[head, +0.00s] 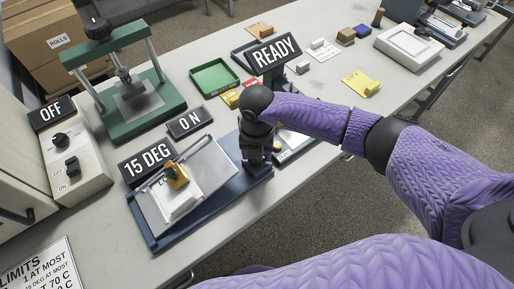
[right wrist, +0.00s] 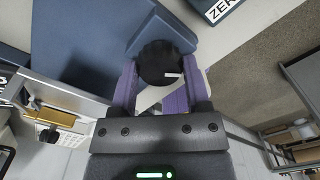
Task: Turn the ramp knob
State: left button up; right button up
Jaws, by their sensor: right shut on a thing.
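The ramp knob (right wrist: 162,58) is a round black knob with a short white mark, on the side of the dark blue ramp base. In the right wrist view it sits between the purple fingers of my right gripper (right wrist: 162,80), which is shut on it. In the head view my right gripper (head: 257,165) points down at the right end of the ramp (head: 150,240) and hides the knob. The ramp carries a tilted pale plate (head: 205,165) with a yellow clip (head: 178,177). A sign (head: 147,162) beside it reads 15 DEG. My left gripper is not in view.
An ON sign (head: 190,121) stands behind the ramp and a READY sign (head: 274,53) farther back. A switch box (head: 75,165) with an OFF sign is at left. A green press (head: 130,105) and green tray (head: 214,78) stand behind. The table's front edge is close.

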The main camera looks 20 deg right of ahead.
jog(key=shift+m, duration=0.3)
dwell(0.4)
jog(key=o, duration=1.3)
jog(key=shift+r, duration=0.25)
notch_tip(320, 180, up, 9)
jog(key=shift+r+p, duration=0.2)
jog(key=shift+p, duration=1)
